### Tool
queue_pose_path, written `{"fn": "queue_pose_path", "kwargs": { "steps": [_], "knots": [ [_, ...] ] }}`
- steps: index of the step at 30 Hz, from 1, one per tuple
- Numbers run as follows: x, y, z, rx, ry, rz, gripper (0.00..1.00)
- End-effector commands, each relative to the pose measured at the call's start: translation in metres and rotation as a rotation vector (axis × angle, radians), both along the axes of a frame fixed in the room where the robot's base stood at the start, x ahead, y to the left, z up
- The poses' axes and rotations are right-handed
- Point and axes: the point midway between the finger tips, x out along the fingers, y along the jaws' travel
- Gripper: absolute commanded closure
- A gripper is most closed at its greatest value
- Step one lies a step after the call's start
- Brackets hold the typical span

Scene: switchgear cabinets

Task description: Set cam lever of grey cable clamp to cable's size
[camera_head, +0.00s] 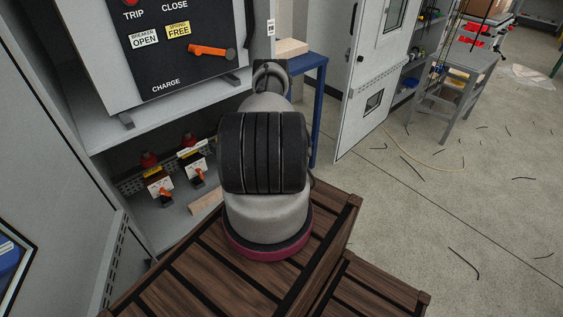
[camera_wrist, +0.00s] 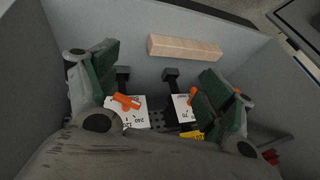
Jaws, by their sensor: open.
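Two cable clamps stand side by side in the lower cabinet bay. In the head view, the left clamp (camera_head: 160,187) has a yellow tag and the right clamp (camera_head: 194,170) a white one. Each has a white scale plate and an orange cam lever. I cannot tell which is the grey one. In the wrist view, one orange lever (camera_wrist: 127,102) lies across its numbered plate. The other clamp's plate (camera_wrist: 183,108) is partly hidden by a finger. My gripper (camera_wrist: 160,78) is open and empty, its green-padded fingers spread wide above the clamps. My arm hides it in the head view.
A wooden block (camera_wrist: 185,47) lies in the bay near the clamps. Grey bay walls close in around my gripper. Above is a breaker panel (camera_head: 185,45) with an orange handle. Wooden crates (camera_head: 190,275) stand in front, and an open cabinet door (camera_head: 372,75) is at the right.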

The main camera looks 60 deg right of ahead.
Motion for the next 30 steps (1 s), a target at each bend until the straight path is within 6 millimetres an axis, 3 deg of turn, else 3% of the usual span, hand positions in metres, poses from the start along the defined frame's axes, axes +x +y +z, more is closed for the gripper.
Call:
{"fn": "queue_pose_path", "kwargs": {
  "steps": [8, 14, 21, 30],
  "knots": [
    [-0.026, -0.02, -0.013, -0.114, 0.072, 0.011, 0.18],
    [-0.058, -0.038, -0.015, -0.2, 0.174, -0.008, 0.18],
    [-0.097, -0.059, 0.012, -0.29, 0.328, -0.035, 0.18],
    [-0.118, -0.073, 0.061, -0.347, 0.448, -0.054, 0.18]
  ]
}}
